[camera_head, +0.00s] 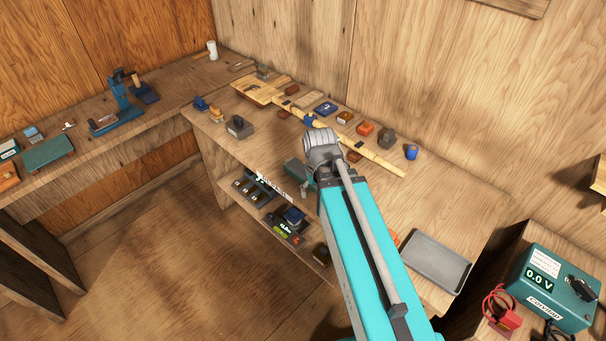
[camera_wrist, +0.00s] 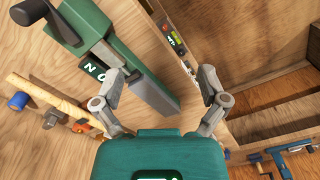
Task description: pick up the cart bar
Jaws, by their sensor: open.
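I cannot surely tell which thing is the cart bar. A long wooden oar-like pole (camera_head: 375,162) with a broad flat end and a blue collar lies along the bench top; part of it shows at the left of the wrist view (camera_wrist: 38,92). My gripper (camera_wrist: 160,75) is open, with its fingers wide apart. In the head view it is over the bench's front edge, partly hidden by my arm.
A grey tray (camera_head: 437,262) lies at the bench's right end. Dark items fill the shelf below. A teal meter box (camera_head: 552,290) stands at lower right. A blue tool (camera_head: 120,100) stands on the left bench.

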